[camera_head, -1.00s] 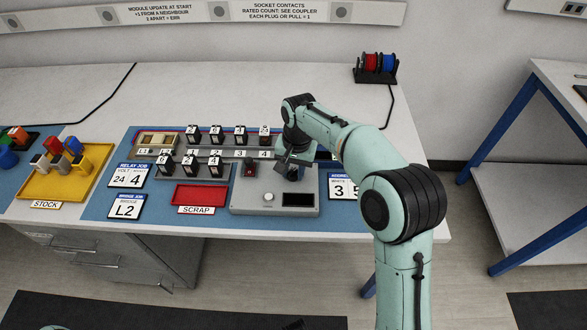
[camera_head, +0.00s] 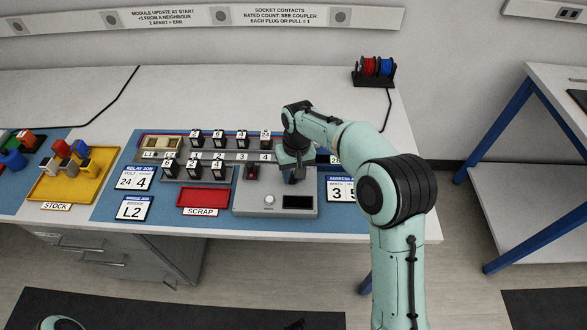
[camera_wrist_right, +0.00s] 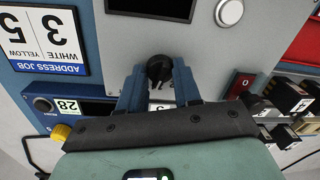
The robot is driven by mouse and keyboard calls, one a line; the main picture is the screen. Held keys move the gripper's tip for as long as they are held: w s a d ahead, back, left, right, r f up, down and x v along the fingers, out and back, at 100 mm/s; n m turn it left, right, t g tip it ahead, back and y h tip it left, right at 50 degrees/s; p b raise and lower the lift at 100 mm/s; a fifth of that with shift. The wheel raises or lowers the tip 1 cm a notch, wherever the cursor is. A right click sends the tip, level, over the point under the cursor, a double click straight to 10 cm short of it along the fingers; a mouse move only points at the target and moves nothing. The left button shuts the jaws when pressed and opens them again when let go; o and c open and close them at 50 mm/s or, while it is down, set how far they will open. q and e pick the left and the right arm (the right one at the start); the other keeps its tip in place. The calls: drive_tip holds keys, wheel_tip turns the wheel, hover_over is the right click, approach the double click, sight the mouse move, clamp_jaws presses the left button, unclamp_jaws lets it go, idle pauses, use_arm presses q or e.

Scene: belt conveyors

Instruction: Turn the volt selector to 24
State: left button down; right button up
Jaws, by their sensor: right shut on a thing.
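The volt selector shows in the right wrist view as a black round knob (camera_wrist_right: 159,69) on the grey panel (camera_wrist_right: 245,55). My right gripper (camera_wrist_right: 159,84) is shut on it, with one blue fingertip on each side. The scale below the knob is mostly hidden by the gripper, so I cannot read the setting. The relay job card (camera_head: 134,178) shows volt 24 and 4. My left gripper is not in view.
On the panel are a red switch (camera_head: 251,173), a white button (camera_head: 269,199) and a dark display (camera_head: 297,202). Relay modules (camera_head: 218,138) stand in rows to the left. A red scrap tray (camera_head: 204,197) and yellow stock tray (camera_head: 60,187) lie further left.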

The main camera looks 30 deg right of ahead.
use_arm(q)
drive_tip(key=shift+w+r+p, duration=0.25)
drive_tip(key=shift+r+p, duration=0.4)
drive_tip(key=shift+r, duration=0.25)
use_arm(e)
drive_tip(key=shift+r+n, duration=0.1)
drive_tip(key=shift+n, duration=1.2)
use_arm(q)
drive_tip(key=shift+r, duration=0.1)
use_arm(e)
drive_tip(key=o, duration=1)
drive_tip(key=shift+o, duration=0.2)
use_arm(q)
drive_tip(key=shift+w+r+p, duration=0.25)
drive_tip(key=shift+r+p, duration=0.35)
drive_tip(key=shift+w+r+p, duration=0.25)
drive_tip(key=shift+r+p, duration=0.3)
use_arm(e)
wheel_tip(320, 180, up, 13)
drive_tip(key=shift+d+r, duration=0.2)
drive_tip(key=shift+d, duration=0.25)
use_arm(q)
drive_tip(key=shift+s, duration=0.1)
use_arm(e)
drive_tip(key=shift+f, duration=0.1)
